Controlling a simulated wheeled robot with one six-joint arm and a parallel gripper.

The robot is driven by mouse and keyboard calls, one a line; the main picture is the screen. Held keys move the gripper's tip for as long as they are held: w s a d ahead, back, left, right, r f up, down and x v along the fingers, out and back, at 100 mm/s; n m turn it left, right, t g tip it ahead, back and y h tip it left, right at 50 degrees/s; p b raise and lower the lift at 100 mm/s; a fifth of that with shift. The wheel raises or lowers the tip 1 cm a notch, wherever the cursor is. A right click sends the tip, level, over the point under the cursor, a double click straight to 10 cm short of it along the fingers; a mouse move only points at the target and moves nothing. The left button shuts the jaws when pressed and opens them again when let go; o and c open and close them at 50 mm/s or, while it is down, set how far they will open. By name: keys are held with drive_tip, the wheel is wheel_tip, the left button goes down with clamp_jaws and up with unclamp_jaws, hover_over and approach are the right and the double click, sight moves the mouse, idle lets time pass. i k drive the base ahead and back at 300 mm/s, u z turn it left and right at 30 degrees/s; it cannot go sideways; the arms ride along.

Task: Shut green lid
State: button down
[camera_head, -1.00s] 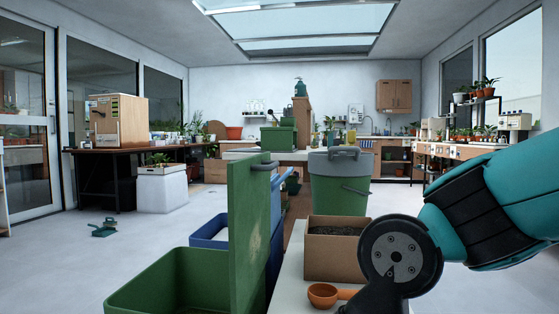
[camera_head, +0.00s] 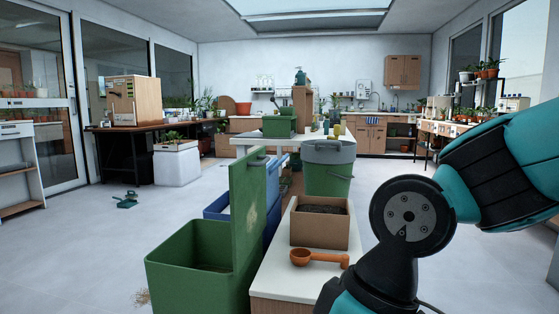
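The green lid (camera_head: 249,207) stands upright, open, at the right side of a green bin (camera_head: 201,277) in the lower left-centre. A dark grey handle (camera_head: 258,161) sits at the lid's top edge. The bin's inside is visible and looks empty. My teal and black arm comes in from the right and runs down past the bottom edge, to the right of the bin. My gripper is not in view.
A white-topped bench (camera_head: 277,277) right of the bin carries an orange scoop (camera_head: 319,258) and a cardboard box of soil (camera_head: 320,225). A blue bin (camera_head: 216,207) and a lidded green bucket (camera_head: 328,171) stand behind. Open floor (camera_head: 75,250) lies to the left.

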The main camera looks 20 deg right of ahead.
sight(247, 175)
drive_tip(key=u, duration=0.4)
drive_tip(key=i, duration=1.1)
drive_tip(key=z, duration=0.25)
